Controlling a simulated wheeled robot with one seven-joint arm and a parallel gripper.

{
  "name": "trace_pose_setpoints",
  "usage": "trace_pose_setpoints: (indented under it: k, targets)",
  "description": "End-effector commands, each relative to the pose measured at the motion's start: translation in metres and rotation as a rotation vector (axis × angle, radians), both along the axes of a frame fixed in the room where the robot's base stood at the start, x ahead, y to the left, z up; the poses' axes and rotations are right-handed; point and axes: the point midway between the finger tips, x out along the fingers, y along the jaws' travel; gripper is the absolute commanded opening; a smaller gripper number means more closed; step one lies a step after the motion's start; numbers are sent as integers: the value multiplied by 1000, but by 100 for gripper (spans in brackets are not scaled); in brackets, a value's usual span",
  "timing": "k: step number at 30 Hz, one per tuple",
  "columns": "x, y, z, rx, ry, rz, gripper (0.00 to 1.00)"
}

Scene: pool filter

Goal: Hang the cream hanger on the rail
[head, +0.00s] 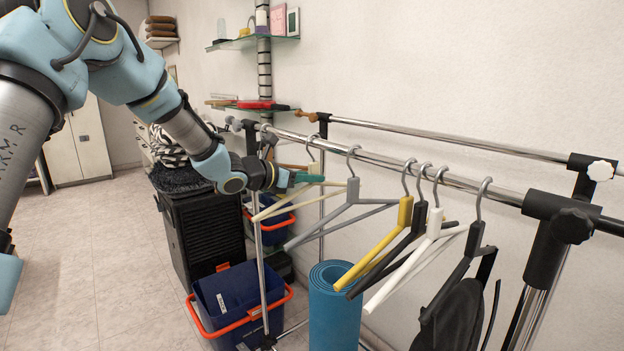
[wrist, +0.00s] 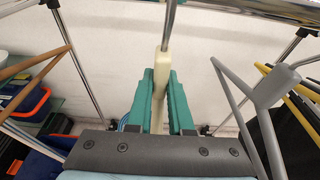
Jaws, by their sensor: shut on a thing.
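The cream hanger (head: 283,203) is held at its neck by my gripper (head: 305,178), with its arms sloping down to either side. In the head view the hook (head: 313,158) reaches up to the height of the front chrome rail (head: 385,163). I cannot tell whether it is over the rail or just beside it.
A grey hanger (head: 353,191) hangs just right, then yellow (head: 405,211), black and white (head: 434,224) ones, and a dark one with cloth. A wooden hanger (wrist: 35,70) is close on the left. A blue roll (head: 334,305) and blue bucket (head: 238,300) stand below.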

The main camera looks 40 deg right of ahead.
Motion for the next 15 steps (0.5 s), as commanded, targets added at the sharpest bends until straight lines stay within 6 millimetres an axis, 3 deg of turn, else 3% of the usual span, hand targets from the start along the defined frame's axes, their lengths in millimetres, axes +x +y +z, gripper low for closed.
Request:
trace_pose_setpoints:
  k: [12,13,15]
  targets:
    - [0,1,-2,0,0,0,0]
    - [0,1,-2,0,0,0,21]
    - [0,1,-2,0,0,0,29]
